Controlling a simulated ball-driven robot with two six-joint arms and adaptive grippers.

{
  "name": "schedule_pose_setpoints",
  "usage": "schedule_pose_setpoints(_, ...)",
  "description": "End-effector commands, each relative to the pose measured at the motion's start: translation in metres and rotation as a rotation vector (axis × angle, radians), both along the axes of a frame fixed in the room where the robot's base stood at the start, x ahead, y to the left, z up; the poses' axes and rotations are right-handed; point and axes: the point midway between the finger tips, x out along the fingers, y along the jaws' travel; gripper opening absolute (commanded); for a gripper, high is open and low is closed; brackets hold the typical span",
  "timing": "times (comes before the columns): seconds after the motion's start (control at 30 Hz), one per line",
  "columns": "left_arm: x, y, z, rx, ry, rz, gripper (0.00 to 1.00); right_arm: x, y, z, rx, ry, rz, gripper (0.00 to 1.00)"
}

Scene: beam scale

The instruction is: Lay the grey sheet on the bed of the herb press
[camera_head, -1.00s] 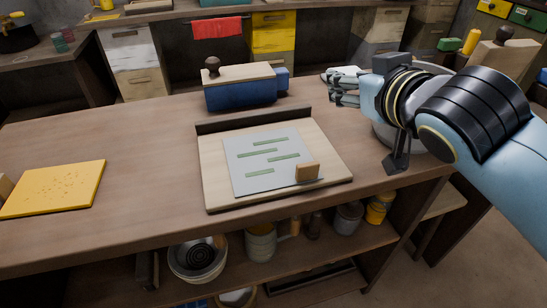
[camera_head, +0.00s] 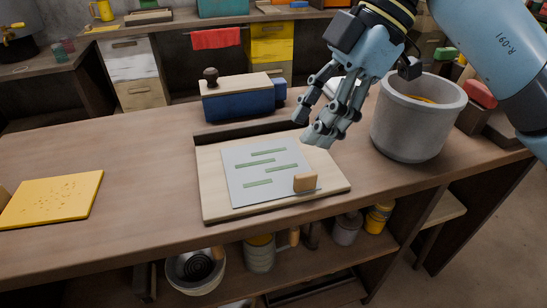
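The grey sheet (camera_head: 247,193), with several green strips on it, lies flat on a pale wooden board (camera_head: 214,201) with a dark raised back edge. A small wooden block (camera_head: 305,181) sits at the sheet's front right corner. I cannot tell for sure whether this board is the herb press's bed. My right gripper (camera_head: 311,130) hangs fingers down above the board's back right corner, apart from the sheet. Its fingers are spread and nothing shows between them. My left gripper is not in view.
A blue box with a wooden, knobbed top (camera_head: 240,97) stands behind the board. A grey pot (camera_head: 409,121) stands at the right. A yellow slab (camera_head: 52,199) lies at the left. The bench between slab and board is clear.

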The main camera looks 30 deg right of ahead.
Motion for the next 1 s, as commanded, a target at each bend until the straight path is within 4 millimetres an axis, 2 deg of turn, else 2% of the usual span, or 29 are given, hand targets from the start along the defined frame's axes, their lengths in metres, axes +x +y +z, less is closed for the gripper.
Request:
schedule_pose_setpoints(0.03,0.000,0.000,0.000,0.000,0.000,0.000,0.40,-0.001,-0.012,-0.002,-0.053,0.033,-0.034,0.38)
schedule_pose_setpoints(0.1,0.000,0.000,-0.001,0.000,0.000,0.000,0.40,-0.003,-0.022,-0.006,-0.099,0.066,-0.067,0.38)
schedule_pose_setpoints(0.17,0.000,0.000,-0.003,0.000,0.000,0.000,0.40,-0.004,-0.024,-0.013,-0.114,0.079,-0.079,0.38)
schedule_pose_setpoints(0.4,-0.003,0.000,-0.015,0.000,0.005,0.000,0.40,-0.001,-0.010,-0.050,-0.115,0.083,-0.082,0.38)
schedule_pose_setpoints(0.57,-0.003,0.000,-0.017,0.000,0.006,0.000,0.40,0.000,-0.006,-0.061,-0.116,0.082,-0.079,0.38)
schedule_pose_setpoints(0.8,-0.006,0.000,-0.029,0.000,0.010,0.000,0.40,0.004,0.004,-0.097,-0.113,0.081,-0.079,0.38)
schedule_pose_setpoints(1.0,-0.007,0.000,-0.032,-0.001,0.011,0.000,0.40,0.006,0.009,-0.109,-0.116,0.079,-0.078,0.38)
